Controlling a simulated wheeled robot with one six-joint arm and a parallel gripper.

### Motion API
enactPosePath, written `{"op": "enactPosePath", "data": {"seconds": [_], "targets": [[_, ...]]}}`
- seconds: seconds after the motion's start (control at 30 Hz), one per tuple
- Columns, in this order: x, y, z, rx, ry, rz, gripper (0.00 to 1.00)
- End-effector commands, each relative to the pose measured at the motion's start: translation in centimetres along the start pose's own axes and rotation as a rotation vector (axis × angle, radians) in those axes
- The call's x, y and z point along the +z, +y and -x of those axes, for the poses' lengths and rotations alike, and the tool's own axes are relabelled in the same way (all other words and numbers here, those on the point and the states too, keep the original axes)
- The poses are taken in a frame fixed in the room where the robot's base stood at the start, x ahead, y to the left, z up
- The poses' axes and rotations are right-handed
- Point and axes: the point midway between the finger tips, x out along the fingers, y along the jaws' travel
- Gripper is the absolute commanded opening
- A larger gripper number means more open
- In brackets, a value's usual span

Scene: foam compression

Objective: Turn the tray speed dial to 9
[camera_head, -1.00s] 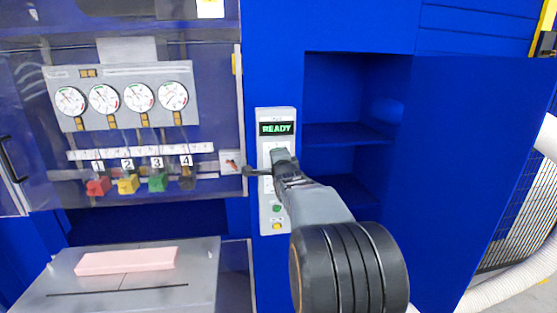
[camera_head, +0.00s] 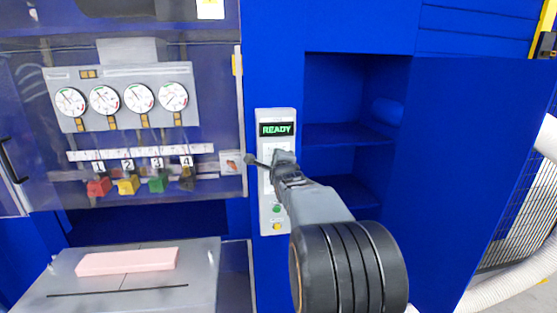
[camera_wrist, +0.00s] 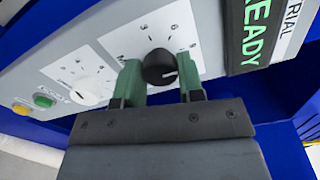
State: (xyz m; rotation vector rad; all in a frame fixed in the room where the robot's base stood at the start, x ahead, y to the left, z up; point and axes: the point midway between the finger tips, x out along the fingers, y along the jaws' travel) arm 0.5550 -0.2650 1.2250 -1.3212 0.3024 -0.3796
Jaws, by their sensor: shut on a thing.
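A black dial (camera_wrist: 160,66) sits on a white scale plate in the wrist view. Its white mark points to the right, slightly downward. Most of its label is hidden, so I cannot read its name. The green fingers of my gripper (camera_wrist: 160,76) stand on both sides of the black dial, closed on it. A white dial (camera_wrist: 88,92) with its own scale is apart to the left. In the head view my gripper (camera_head: 283,160) is in front of the control panel (camera_head: 264,214) and hides the dials.
A green READY display (camera_head: 276,129) is at the panel's top. Green (camera_head: 277,208) and yellow (camera_head: 277,226) buttons are low on it. Gauges (camera_head: 120,98) are behind a clear door at left. A pink foam block (camera_head: 127,261) lies on the grey tray (camera_head: 190,278). Open shelves are at right.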

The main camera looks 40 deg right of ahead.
Motion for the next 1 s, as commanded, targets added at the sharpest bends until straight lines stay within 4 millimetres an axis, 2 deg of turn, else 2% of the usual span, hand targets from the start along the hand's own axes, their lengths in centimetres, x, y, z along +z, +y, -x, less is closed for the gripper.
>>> {"op": "enactPosePath", "data": {"seconds": [0.23, 0.27, 0.5, 0.8, 1.0], "targets": [[0.0, 0.0, 0.0, 0.0, 0.0, 0.001, 0.12], [0.0, 0.0, 0.0, 0.0, 0.0, 0.001, 0.38], [0.0, 0.0, 0.0, 0.0, 0.0, 0.001, 0.61], [0.0, 0.0, 0.3, -0.001, 0.0, 0.001, 0.61], [0.0, 0.1, 3.0, -0.003, 0.0, 0.002, 0.61]]}}
